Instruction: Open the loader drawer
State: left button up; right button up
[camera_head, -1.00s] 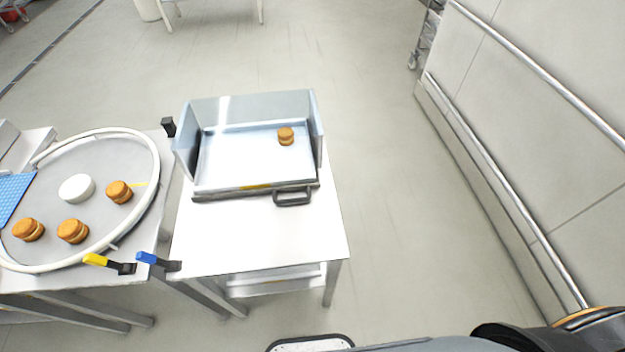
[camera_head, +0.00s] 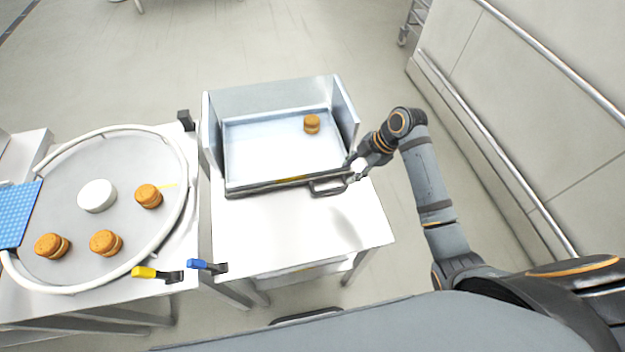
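The loader drawer (camera_head: 275,189) is a shallow metal tray inside a steel housing (camera_head: 268,97) on a white table. Its front edge carries a dark loop handle (camera_head: 326,192) on the right side. One filled round (camera_head: 312,124) sits inside the drawer near the back right. My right gripper (camera_head: 356,177) is at the right end of the handle, its fingers close to or around it. The fingers are too small to tell whether they are open or shut. My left gripper is out of view.
On the left, a round turntable (camera_head: 68,215) with a pale rim holds several filled rounds and a white disc (camera_head: 97,195). Yellow (camera_head: 145,272) and blue (camera_head: 203,265) levers stick out at the table edges. The white tabletop (camera_head: 290,230) before the drawer is clear.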

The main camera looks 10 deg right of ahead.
jog(key=p, duration=0.2)
send_over(337, 188)
jog(key=d, duration=0.2)
jog(key=f, duration=0.6)
jog(key=shift+s+d, duration=0.1)
jog(key=shift+s, duration=0.2)
jog(key=x, duration=0.2)
jog(key=shift+a+f, duration=0.3)
jog(key=shift+f, duration=0.6)
jog(key=shift+c, duration=0.2)
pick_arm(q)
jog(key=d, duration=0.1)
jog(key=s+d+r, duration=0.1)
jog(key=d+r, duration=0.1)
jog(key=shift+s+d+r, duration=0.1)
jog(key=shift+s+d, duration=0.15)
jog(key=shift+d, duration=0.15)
pick_arm(e)
grip_shut()
